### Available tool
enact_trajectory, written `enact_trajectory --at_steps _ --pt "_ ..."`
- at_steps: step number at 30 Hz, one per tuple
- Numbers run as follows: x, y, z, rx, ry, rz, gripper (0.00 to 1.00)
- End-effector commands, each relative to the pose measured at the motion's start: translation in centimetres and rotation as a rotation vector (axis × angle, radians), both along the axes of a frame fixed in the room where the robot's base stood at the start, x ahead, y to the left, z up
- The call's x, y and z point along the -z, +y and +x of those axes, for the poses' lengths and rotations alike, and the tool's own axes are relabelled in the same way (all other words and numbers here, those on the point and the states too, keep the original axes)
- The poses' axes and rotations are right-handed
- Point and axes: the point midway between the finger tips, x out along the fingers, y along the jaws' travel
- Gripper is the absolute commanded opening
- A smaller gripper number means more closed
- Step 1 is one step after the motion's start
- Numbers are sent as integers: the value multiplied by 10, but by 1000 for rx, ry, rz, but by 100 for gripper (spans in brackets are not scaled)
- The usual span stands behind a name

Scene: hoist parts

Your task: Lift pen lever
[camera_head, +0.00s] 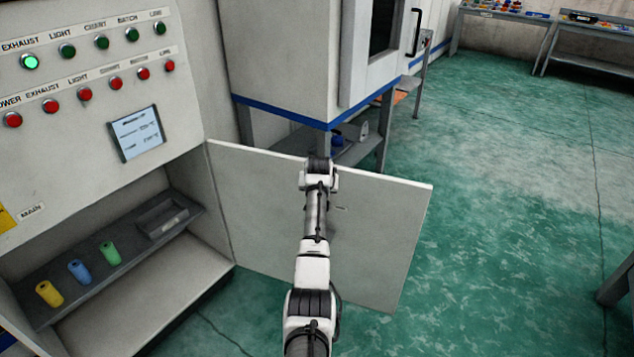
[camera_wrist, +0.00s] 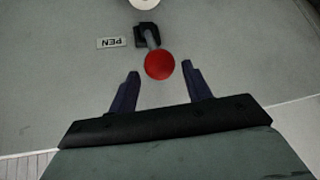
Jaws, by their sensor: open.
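The pen lever (camera_wrist: 159,64) shows in the wrist view with a red ball knob on a short grey stem. The stem comes from a dark mount on a grey panel, beside a small plate marked PEN (camera_wrist: 112,42). My gripper (camera_wrist: 161,75) is open, its two dark fingers on either side of and just below the red knob. No contact between the fingers and the knob is apparent. In the head view my arm reaches over the open cabinet door, and my gripper and the lever are hidden there.
A pale open door (camera_head: 385,230) stands beside my arm. A control cabinet (camera_head: 85,90) with green and red buttons is at left. Its shelf (camera_head: 70,285) holds yellow, blue and green cylinders. A white machine (camera_head: 285,60) stands behind the door. Green floor (camera_head: 510,220) is clear at right.

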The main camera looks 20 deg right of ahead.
Motion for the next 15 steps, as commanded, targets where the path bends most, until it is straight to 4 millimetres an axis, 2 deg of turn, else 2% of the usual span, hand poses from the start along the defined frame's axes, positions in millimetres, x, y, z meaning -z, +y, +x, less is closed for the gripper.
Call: enact_trajectory --at_steps 8,15 --pt "-33 9 -25 -1 -4 -1 49" --pt "-71 18 -50 -3 -6 -2 49"
